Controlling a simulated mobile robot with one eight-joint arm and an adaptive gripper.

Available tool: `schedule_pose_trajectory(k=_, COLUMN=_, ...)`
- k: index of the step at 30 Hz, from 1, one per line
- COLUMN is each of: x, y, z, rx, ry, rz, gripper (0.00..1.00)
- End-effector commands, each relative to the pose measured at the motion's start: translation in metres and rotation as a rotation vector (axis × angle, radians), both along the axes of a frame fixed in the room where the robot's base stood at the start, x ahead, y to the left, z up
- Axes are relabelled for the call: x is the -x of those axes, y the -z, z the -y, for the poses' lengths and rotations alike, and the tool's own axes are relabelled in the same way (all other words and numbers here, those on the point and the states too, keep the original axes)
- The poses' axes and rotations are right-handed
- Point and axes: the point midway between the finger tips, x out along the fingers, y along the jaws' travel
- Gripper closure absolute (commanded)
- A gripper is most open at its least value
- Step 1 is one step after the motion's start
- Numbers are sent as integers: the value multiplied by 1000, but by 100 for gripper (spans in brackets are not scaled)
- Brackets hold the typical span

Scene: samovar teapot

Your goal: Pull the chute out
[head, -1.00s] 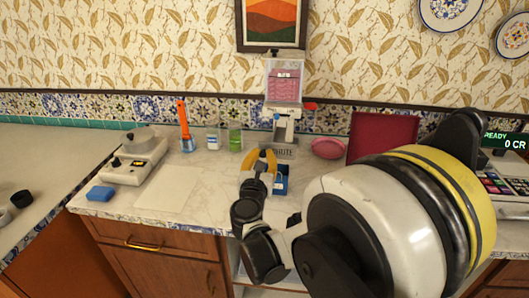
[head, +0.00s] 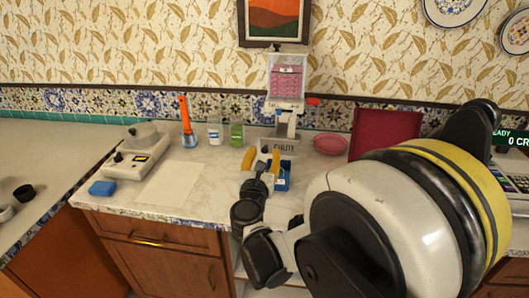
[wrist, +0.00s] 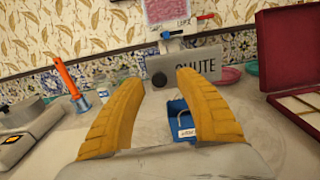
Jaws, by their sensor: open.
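The chute is a grey panel marked CHUTE (head: 286,147) at the foot of a white dispenser (head: 287,85) with pink contents. In the wrist view the chute (wrist: 198,65) has a dark round knob (wrist: 158,80) at its left. My gripper (head: 262,152) is open, with two yellow fingers pointing at the chute. In the wrist view the knob shows between the fingertips of my gripper (wrist: 159,79). I see no contact, and the gap to the knob is hard to judge. The right finger overlaps part of the panel.
A blue bin (head: 284,181) with a label stands right of my gripper, close to the right finger. A pink dish (head: 330,144) and an open dark red case (head: 384,133) are to the right. Glassware, a scale (head: 137,157) and a blue block (head: 102,188) are left.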

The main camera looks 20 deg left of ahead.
Motion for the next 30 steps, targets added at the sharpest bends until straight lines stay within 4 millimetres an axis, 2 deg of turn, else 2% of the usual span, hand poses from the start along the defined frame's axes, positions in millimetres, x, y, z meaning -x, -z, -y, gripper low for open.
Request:
schedule_pose_trajectory(k=9, x=68, y=0, z=15, rx=0, ry=-4, rz=0, gripper=59)
schedule_pose_trajectory(k=15, x=98, y=0, z=23, rx=-1, ry=-2, rz=-1, gripper=59)
schedule_pose_trajectory(k=20, x=107, y=0, z=25, rx=-1, ry=-1, rz=-1, gripper=59)
schedule_pose_trajectory(k=30, x=107, y=0, z=25, rx=-1, ry=-1, rz=-1, gripper=59)
